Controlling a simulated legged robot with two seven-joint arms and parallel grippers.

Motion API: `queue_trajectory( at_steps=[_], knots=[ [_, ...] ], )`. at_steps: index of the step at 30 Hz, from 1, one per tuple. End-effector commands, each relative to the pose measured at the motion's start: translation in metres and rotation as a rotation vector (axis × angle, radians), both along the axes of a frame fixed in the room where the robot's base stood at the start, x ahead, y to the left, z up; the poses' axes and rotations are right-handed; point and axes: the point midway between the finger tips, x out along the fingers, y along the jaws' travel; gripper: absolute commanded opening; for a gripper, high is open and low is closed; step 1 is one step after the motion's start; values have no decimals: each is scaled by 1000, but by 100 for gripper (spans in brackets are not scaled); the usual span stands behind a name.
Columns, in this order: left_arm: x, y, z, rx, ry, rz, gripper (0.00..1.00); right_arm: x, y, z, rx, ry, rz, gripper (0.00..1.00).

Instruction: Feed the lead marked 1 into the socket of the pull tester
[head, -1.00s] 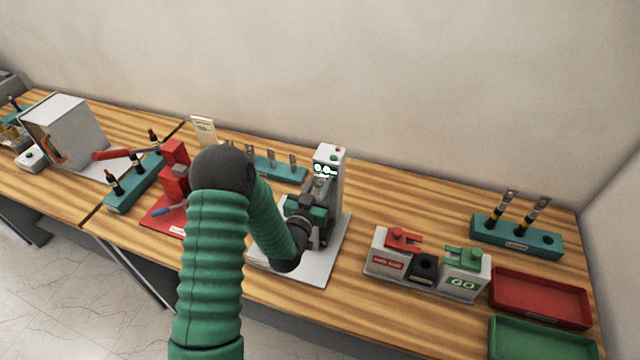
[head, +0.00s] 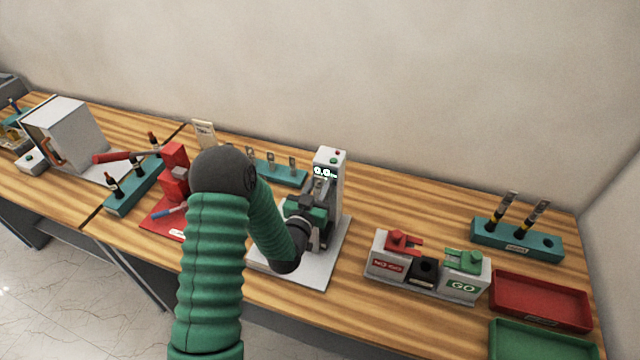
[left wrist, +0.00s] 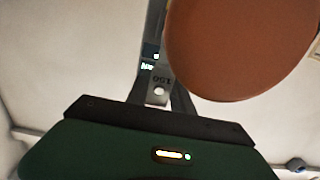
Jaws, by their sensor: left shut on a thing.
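The pull tester is a pale column (head: 331,160) with a lit display and red and green buttons, on a light grey base plate (head: 336,262). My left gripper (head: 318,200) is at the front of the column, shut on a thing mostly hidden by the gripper. In the left wrist view, a grey metal lug (left wrist: 159,88) with a hole and upside-down figures like 150 shows between the fingers. A large blurred brown round surface (left wrist: 235,45) is close to that camera; I cannot tell what it is. The socket and any mark 1 are hidden. My right gripper is out of view.
Right of the tester stand a GO/NO-GO gauge block (head: 425,278), a teal rack (head: 515,240) with two leads, and red (head: 540,298) and green (head: 540,342) trays. Left are a red press (head: 174,178), teal racks (head: 132,190) and a grey box (head: 68,130). Bare wood lies between tester and gauge.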

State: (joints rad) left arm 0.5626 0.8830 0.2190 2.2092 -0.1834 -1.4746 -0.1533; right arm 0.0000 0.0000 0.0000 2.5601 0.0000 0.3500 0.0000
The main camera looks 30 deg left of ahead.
Motion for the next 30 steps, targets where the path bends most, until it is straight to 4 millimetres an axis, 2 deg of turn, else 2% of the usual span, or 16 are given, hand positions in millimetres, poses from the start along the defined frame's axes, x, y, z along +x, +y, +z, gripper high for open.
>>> queue_trajectory(
  at_steps=[30],
  knots=[
    [0, 1, 0, 2, -3, 0, 0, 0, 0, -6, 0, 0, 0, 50]
  ],
)
